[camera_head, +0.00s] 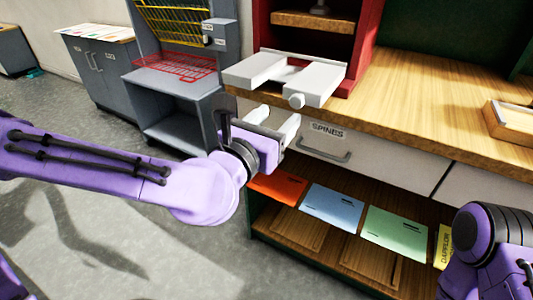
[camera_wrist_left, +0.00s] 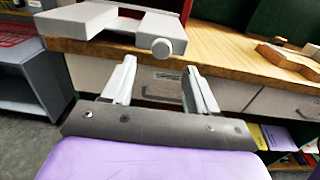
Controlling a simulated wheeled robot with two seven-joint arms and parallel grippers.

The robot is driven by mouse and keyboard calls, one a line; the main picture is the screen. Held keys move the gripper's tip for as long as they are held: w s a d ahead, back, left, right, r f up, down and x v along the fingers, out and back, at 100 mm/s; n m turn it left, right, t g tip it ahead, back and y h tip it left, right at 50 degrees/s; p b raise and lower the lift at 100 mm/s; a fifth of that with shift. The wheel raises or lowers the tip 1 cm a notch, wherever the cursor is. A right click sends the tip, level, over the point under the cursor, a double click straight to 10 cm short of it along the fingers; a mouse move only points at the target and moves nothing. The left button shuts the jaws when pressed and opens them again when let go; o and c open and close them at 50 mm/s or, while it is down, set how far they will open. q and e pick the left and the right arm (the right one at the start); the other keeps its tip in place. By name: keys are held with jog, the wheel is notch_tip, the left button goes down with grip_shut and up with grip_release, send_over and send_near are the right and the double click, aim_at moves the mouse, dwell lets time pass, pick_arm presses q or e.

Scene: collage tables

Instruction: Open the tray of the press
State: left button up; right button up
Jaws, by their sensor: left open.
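The press (camera_head: 365,45) is a red frame with a wooden plate inside, standing on the wooden counter at the back. Its light grey tray (camera_head: 320,85) juts out toward me at the front, with a notch in the middle. A round knob (camera_head: 297,100) sits on the tray's front right; it also shows in the left wrist view (camera_wrist_left: 161,48). My left gripper (camera_head: 278,122) is open and empty, below and in front of the tray, by the counter's front edge. In the left wrist view its two fingers (camera_wrist_left: 160,68) point toward the counter, below the knob.
A drawer labelled SPINES (camera_head: 325,145) with a grey handle is just under the counter (camera_head: 430,90). Coloured sheets lie on the shelf below. A wooden tray (camera_head: 510,125) lies at the right. A grey stand with a red rack (camera_head: 185,68) is at the left.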

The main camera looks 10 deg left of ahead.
pick_arm(q)
jog(key=b+v, duration=0.3)
jog(key=b, duration=0.1)
jog(key=shift+s+r, duration=0.1)
jog(key=shift+s, duration=0.1)
pick_arm(e)
notch_tip(320, 180, down, 6)
jog(key=shift+r, duration=0.2)
